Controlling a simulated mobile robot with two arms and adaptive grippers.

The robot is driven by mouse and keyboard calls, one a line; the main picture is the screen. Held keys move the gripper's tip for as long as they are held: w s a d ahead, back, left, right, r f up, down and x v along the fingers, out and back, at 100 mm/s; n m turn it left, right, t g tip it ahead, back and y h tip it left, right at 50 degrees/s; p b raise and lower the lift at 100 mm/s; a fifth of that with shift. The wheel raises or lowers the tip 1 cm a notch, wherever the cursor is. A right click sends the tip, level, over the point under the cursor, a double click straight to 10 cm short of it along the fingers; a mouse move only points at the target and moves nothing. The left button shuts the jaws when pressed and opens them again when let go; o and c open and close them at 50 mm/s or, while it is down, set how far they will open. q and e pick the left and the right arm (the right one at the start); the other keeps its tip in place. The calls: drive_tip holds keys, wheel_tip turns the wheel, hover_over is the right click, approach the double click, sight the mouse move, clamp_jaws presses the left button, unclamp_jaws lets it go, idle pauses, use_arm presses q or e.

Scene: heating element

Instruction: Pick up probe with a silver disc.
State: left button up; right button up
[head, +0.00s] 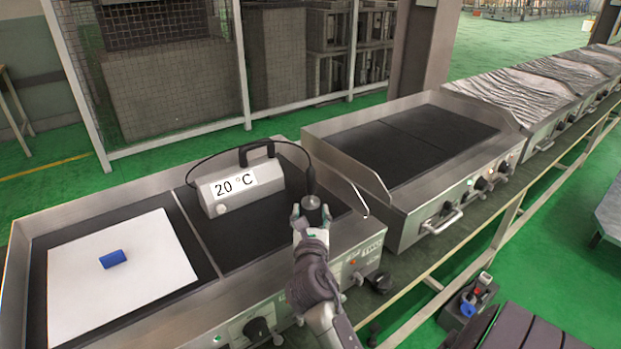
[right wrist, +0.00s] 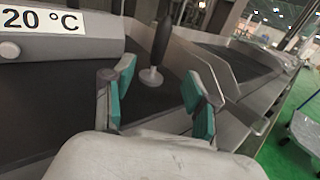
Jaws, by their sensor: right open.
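The probe (right wrist: 162,45) has a black handle and a small silver disc (right wrist: 151,76) at its lower end. In the right wrist view it stands upright on the dark griddle plate, ahead of my gripper and between the lines of its fingers. In the head view the probe's dark handle (head: 311,181) shows just beyond my right gripper (head: 312,212). My right gripper is open, with its green finger pads (right wrist: 158,92) apart and nothing between them. In the head view the probe's lower end is hard to make out behind the gripper. My left gripper is out of view.
A silver meter box (head: 240,187) reading 20 °C stands left of the probe, with a black cable arching over to it. A metal griddle rim (head: 350,178) rises on the right.

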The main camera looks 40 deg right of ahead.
sight(311, 181)
drive_tip(key=x, duration=0.5)
drive_tip(key=r+x, duration=0.1)
drive_tip(key=x, duration=0.1)
drive_tip(key=shift+w+d, duration=0.5)
drive_tip(key=shift+w, duration=0.05)
drive_tip(key=shift+w+d, duration=0.1)
drive_tip(key=x, duration=0.4)
drive_tip(key=shift+w+d+b, duration=0.2)
drive_tip(key=shift+b, duration=0.1)
drive_tip(key=shift+w+d, duration=0.2)
drive_tip(key=shift+w, duration=0.05)
drive_tip(key=shift+r, duration=0.1)
drive_tip(key=shift+c, duration=0.2)
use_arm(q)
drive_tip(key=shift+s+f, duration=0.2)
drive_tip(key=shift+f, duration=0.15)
use_arm(e)
clamp_jaws()
